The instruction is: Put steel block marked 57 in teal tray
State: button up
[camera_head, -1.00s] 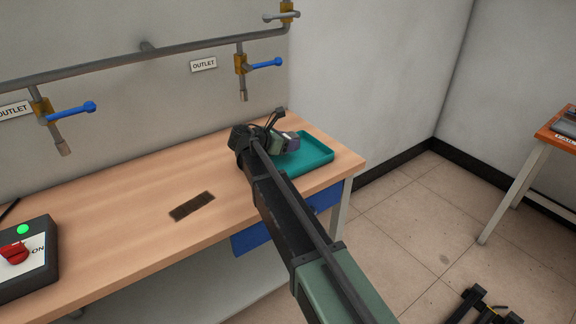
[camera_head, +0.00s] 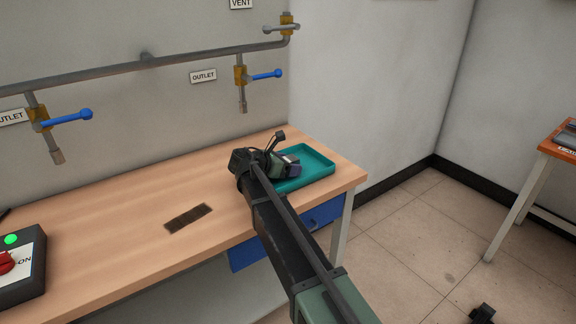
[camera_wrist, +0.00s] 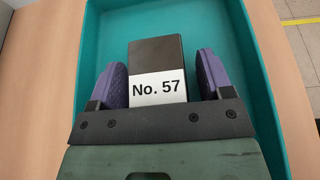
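The steel block marked No. 57 (camera_wrist: 157,62), dark with a white label, is in the wrist view over the teal tray's floor and appears to lie in it. My gripper (camera_wrist: 165,80) has its two purple fingers on either side of the block. A strip of teal shows between the block and the right finger; the left finger is very close to the block's side. The fingers look open around it. In the head view my gripper (camera_head: 291,165) is over the left part of the teal tray (camera_head: 318,175), and the block is hidden there.
The tray stands at the right end of the wooden bench (camera_head: 120,225). A dark plate (camera_head: 188,218) lies on the bench left of my arm. A control box (camera_head: 22,265) with a red knob is at far left. Pipes with blue-handled valves (camera_head: 241,76) run along the wall.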

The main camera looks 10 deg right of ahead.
jog(key=shift+r, duration=0.1)
jog(key=shift+s+a+r+p, duration=0.1)
jog(key=shift+a+r+p, duration=0.05)
jog(key=shift+r+p, duration=0.15)
jog(key=p+v, duration=0.4)
jog(key=v, duration=0.7)
jog(key=shift+r, duration=0.1)
jog(key=shift+s+a, duration=0.1)
jog(key=shift+a, duration=0.15)
